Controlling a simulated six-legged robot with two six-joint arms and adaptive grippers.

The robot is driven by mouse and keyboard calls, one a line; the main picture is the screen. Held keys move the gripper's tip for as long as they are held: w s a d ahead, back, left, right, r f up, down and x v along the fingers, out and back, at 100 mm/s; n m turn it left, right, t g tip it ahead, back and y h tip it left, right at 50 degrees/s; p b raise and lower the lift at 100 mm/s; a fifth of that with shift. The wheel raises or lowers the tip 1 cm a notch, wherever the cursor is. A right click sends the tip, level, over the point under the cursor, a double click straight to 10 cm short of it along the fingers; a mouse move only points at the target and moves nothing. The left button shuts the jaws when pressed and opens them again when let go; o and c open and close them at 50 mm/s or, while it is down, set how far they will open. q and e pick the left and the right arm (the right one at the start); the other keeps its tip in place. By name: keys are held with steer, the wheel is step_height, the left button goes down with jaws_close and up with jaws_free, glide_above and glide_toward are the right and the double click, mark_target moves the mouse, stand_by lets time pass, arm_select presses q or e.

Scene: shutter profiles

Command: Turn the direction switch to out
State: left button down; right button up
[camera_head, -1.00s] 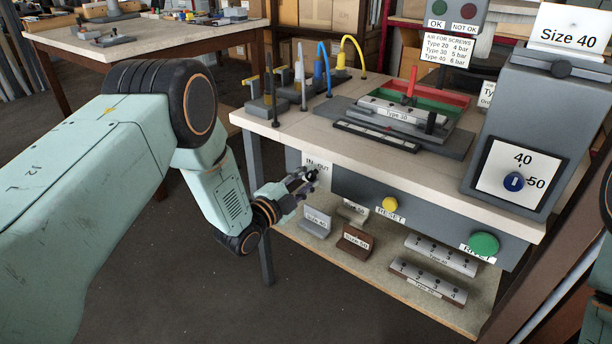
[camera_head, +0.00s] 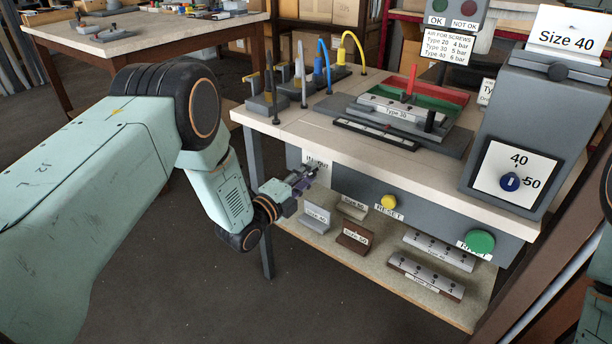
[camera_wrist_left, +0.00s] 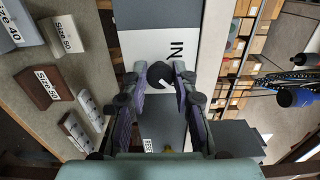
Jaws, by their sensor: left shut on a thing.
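The direction switch is a dark knob (camera_wrist_left: 160,76) on a white plate marked IN and OUT (camera_head: 317,161), on the grey front panel of the bench. My left gripper (camera_head: 312,171) reaches it from the left. In the left wrist view my left gripper (camera_wrist_left: 160,80) has its two fingers on either side of the knob, shut on it. IN is readable there; the OUT word is mostly covered by the fingers and knob. Which way the knob points cannot be told. My right gripper is not in view.
A yellow RESET button (camera_head: 389,202) and a green button (camera_head: 481,241) sit on the same panel. The lower shelf (camera_head: 345,262) holds several size blocks and profiles. A Type 30 fixture (camera_head: 396,112) stands on the bench top. The floor left of the bench is clear.

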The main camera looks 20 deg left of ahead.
arm_select(q)
steer(key=shift+f, duration=0.1)
steer(key=c, duration=1.1)
jaws_free()
steer(key=shift+o, duration=0.2)
steer(key=v, duration=1.2)
